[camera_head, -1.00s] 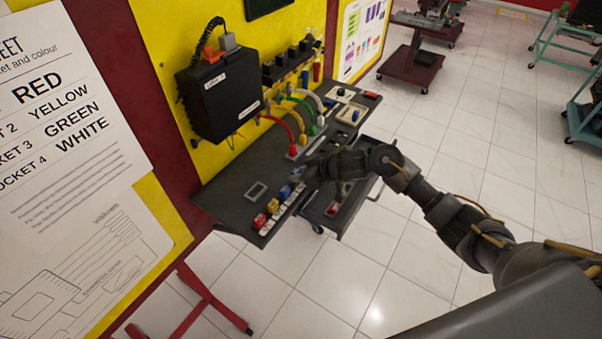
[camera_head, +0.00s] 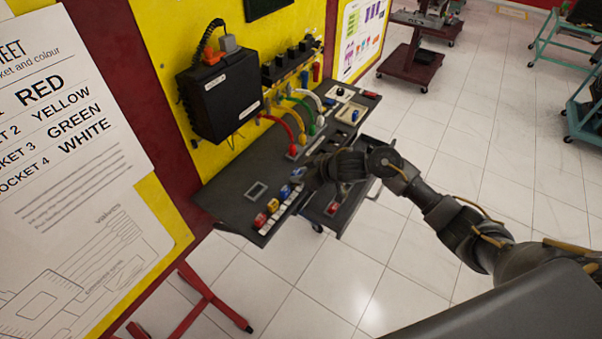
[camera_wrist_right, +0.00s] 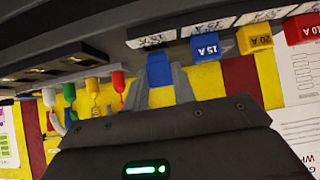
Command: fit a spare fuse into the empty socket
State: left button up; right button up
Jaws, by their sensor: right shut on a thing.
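My right gripper (camera_wrist_right: 162,82) is shut on a blue fuse (camera_wrist_right: 159,70), seen between its fingers in the right wrist view. The held fuse is at the white-labelled socket strip (camera_wrist_right: 150,41), beside a blue 15 A fuse (camera_wrist_right: 207,47). Whether it is seated or just touching, I cannot tell. A yellow 20 A fuse (camera_wrist_right: 255,40) and a red 10 A fuse (camera_wrist_right: 302,28) stand further along the strip. In the head view my right gripper (camera_head: 307,177) is over the bench edge, with the red (camera_head: 260,219) and yellow (camera_head: 273,206) fuses to its lower left. My left gripper is out of view.
Coloured cables (camera_head: 294,133) hang behind, next to a black box (camera_head: 222,92) on the yellow panel. An open drawer (camera_head: 324,215) juts out below the bench.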

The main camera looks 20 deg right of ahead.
jog(key=shift+f+b, duration=0.55)
jog(key=shift+f, duration=0.4)
dwell(0.6)
jog(key=o, duration=0.7)
jog(key=shift+s+d+r+p, duration=0.2)
jog(key=shift+r+p, duration=0.25)
jog(key=shift+p, duration=0.15)
jog(key=shift+s+d+r+p, duration=0.2)
jog(key=shift+r+p, duration=0.2)
jog(key=shift+p, duration=0.15)
jog(key=p+v, duration=0.3)
jog(key=shift+s+r, duration=0.1)
jog(key=shift+r, duration=0.1)
